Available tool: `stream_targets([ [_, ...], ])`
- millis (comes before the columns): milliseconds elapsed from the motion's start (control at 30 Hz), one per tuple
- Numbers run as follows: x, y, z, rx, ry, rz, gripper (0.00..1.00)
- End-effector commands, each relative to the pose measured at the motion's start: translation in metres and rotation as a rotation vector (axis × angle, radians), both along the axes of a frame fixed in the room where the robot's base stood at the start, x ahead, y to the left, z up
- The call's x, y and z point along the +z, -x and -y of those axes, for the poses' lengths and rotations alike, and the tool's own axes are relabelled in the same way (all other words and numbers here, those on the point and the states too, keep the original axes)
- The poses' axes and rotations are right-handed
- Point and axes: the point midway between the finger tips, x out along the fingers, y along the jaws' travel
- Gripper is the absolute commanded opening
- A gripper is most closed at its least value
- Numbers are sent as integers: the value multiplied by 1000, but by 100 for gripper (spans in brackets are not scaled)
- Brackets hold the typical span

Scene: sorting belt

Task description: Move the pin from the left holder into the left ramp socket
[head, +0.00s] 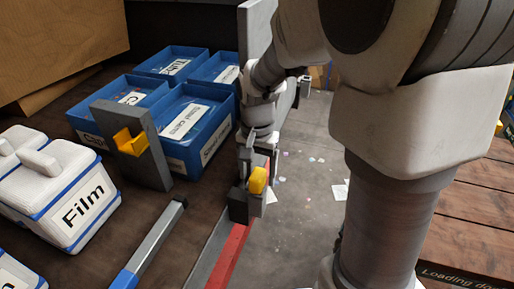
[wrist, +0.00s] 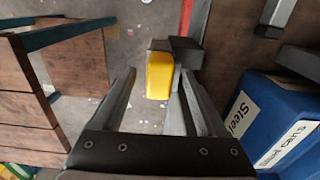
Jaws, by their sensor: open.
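A yellow pin (head: 258,180) stands at the dark grey block (head: 238,207) by the end of a red-edged rail (head: 232,252), which looks like the ramp socket. I cannot tell how deep it sits. My gripper (head: 256,162) is over it. In the wrist view my gripper (wrist: 158,78) is open, with the yellow pin (wrist: 159,74) between its fingers and the grey block (wrist: 180,50) just beyond. A grey upright holder (head: 152,150) with a yellow bracket (head: 130,141) stands to the left; no pin shows in it.
Blue bins (head: 198,130) stand behind the holder, and white boxes (head: 65,190) marked Film are at the left. A grey and blue bar (head: 148,248) lies in front. A wooden pallet (head: 475,210) is at the right. Paper scraps lie on the open floor.

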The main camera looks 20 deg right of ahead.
Motion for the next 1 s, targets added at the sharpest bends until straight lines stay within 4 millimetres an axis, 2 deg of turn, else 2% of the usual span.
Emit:
stream_targets([
  [600, 138, -1, 0, 0, 0, 5, 75],
  [800, 162, 0, 0, 0, 0, 1, 75],
  [1000, 167, 0, 0, 0, 0, 0, 75],
])
